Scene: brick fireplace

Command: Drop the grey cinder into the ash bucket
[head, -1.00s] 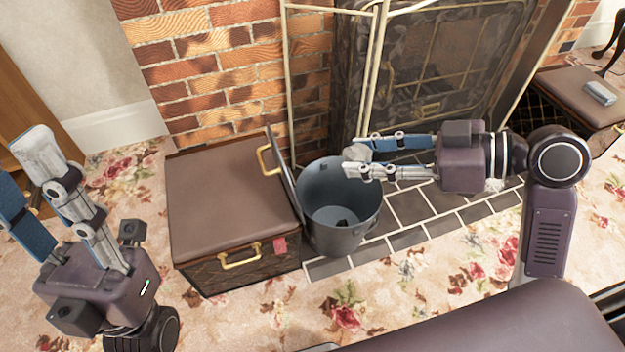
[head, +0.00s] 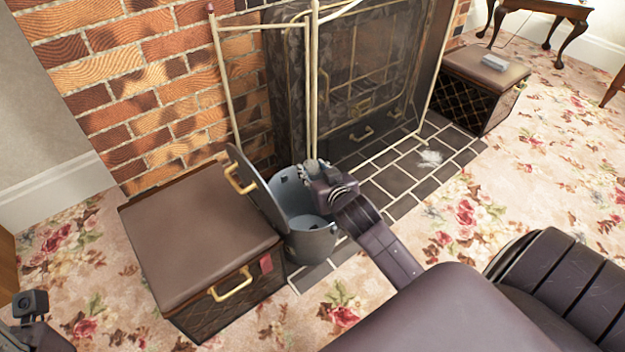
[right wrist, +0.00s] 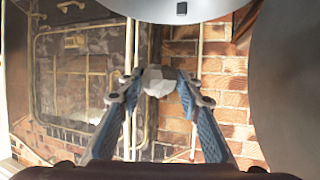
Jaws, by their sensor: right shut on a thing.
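The grey cinder (head: 311,165) is a small faceted lump between the fingertips of my right gripper (head: 315,168). The right wrist view shows the cinder (right wrist: 158,80) pinched between both blue-padded fingers. The ash bucket (head: 312,243) is a grey metal pail on the hearth's left end, its lid (head: 258,190) tilted up at the left. My right gripper is by the bucket's far right rim in the head view and hides part of its mouth; its height above the rim is hard to tell. My left gripper (head: 35,330) shows only its housing at the lower left; its fingers are out of frame.
A brown-topped chest (head: 200,240) stands close left of the bucket. The fireplace screen (head: 350,100) with its brass frame is just behind. A second box (head: 485,85) carries a small grey item (head: 494,62). White ash (head: 430,157) lies on the dark tiled hearth (head: 395,180).

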